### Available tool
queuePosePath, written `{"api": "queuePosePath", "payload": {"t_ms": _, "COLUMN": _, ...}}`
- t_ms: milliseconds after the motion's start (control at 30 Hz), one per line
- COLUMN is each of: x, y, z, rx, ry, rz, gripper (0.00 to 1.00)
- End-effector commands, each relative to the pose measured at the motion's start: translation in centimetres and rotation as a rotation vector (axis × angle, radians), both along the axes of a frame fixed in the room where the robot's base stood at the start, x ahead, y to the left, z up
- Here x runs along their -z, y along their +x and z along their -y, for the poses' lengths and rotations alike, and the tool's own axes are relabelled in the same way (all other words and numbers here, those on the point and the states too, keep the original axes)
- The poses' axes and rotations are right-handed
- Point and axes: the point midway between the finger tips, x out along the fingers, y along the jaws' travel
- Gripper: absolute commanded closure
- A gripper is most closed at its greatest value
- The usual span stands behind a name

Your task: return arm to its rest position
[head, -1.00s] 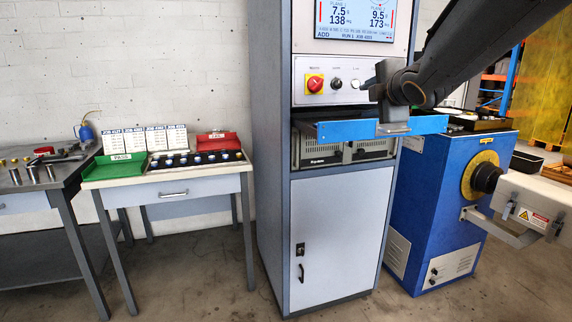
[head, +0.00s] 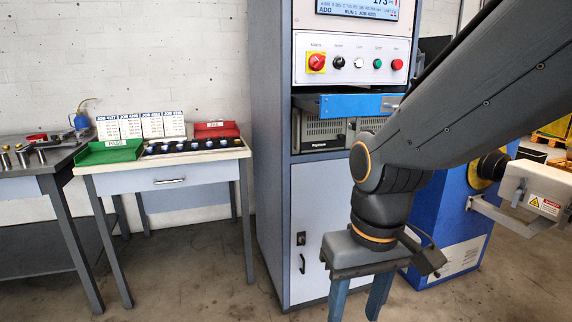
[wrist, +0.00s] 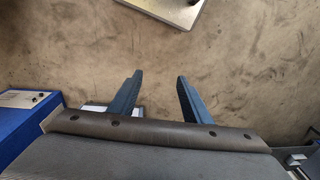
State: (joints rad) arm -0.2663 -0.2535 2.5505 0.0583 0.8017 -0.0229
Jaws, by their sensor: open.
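My gripper (head: 357,304) hangs in front of the lower door of the grey cabinet (head: 265,180) in the head view, pointing down. Its two blue fingers are apart with nothing between them. The fingertips run to the bottom edge of that view. In the wrist view my gripper (wrist: 156,82) shows both fingers spread over bare concrete floor (wrist: 240,60). My dark arm reaches in from the upper right and hides part of the cabinet and the blue machine behind it.
The cabinet has a control panel (head: 352,62) and a blue shelf (head: 345,105). The blue balancing machine (head: 455,225) stands at right. A table (head: 170,172) with a green tray (head: 108,153), a red tray (head: 216,130) and job cards stands left. Floor before the table is clear.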

Motion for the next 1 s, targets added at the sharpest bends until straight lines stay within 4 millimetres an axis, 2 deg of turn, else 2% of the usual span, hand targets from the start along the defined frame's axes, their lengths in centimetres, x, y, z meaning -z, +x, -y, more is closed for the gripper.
{"api": "queuePosePath", "payload": {"t_ms": 33, "x": 0.7, "y": -1.4, "z": -0.3, "rx": 0.027, "ry": 0.007, "rz": -0.041, "gripper": 0.56}}
{"api": "queuePosePath", "payload": {"t_ms": 67, "x": 0.2, "y": -1.5, "z": -0.1, "rx": 0.038, "ry": 0.006, "rz": -0.044, "gripper": 0.56}}
{"api": "queuePosePath", "payload": {"t_ms": 467, "x": -3.5, "y": -0.9, "z": 2.7, "rx": 0.118, "ry": -0.015, "rz": -0.036, "gripper": 0.56}}
{"api": "queuePosePath", "payload": {"t_ms": 700, "x": -6.5, "y": -1.0, "z": 5.7, "rx": 0.195, "ry": -0.032, "rz": -0.039, "gripper": 0.56}}
{"api": "queuePosePath", "payload": {"t_ms": 1000, "x": -8.1, "y": -1.2, "z": 8.1, "rx": 0.253, "ry": -0.042, "rz": -0.039, "gripper": 0.56}}
